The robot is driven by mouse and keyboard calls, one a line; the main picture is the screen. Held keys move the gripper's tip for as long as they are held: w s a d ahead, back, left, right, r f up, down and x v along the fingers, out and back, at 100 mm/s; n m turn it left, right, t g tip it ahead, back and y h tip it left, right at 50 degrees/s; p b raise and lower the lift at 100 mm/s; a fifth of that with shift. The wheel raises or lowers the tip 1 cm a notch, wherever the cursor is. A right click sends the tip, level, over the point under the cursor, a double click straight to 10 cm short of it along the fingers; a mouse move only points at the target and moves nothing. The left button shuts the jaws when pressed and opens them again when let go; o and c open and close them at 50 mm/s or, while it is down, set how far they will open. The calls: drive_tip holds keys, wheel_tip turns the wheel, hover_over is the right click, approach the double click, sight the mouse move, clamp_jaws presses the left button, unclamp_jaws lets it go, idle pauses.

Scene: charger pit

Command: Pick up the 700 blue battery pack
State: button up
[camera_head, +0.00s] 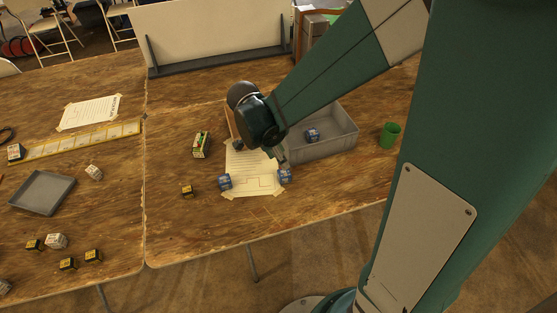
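Several small blue packs are in the head view. One blue pack (285,175) is on the right side of a white paper sheet, directly below my gripper (282,159). Another blue pack (224,181) is at the sheet's left edge, and a third blue pack (312,136) lies inside a grey bin. The printing on them is too small to read, so I cannot tell which is the 700. My gripper points down, close to the right pack; whether it touches is unclear. The fingers are small and partly hidden by my wrist.
The grey bin (345,145) stands right of the sheet (250,186), with a green cup (390,135) beyond it. A grey tray (42,192) is on the left table. The front middle is clear.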

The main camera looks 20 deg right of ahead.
sight(284, 173)
drive_tip(key=shift+w+a+f+m+g+h, duration=0.15)
drive_tip(key=shift+f+m, duration=0.2)
drive_tip(key=shift+f, duration=0.3)
drive_tip(key=shift+w+f+m+g+h, duration=0.1)
drive_tip(key=shift+f+m, duration=0.3)
drive_tip(key=shift+f, duration=0.2)
drive_tip(key=shift+w+a+f+m+g+h, duration=0.15)
drive_tip(key=shift+f+m, duration=0.2)
drive_tip(key=shift+f, duration=0.3)
drive_tip(key=shift+b+x, duration=0.35)
drive_tip(key=shift+x, duration=0.95)
drive_tip(key=shift+b+x, duration=0.95)
drive_tip(key=shift+x, duration=1.7)
drive_tip(key=shift+a, duration=0.1)
drive_tip(key=c, duration=0.7)
drive_tip(key=shift+c, duration=0.2)
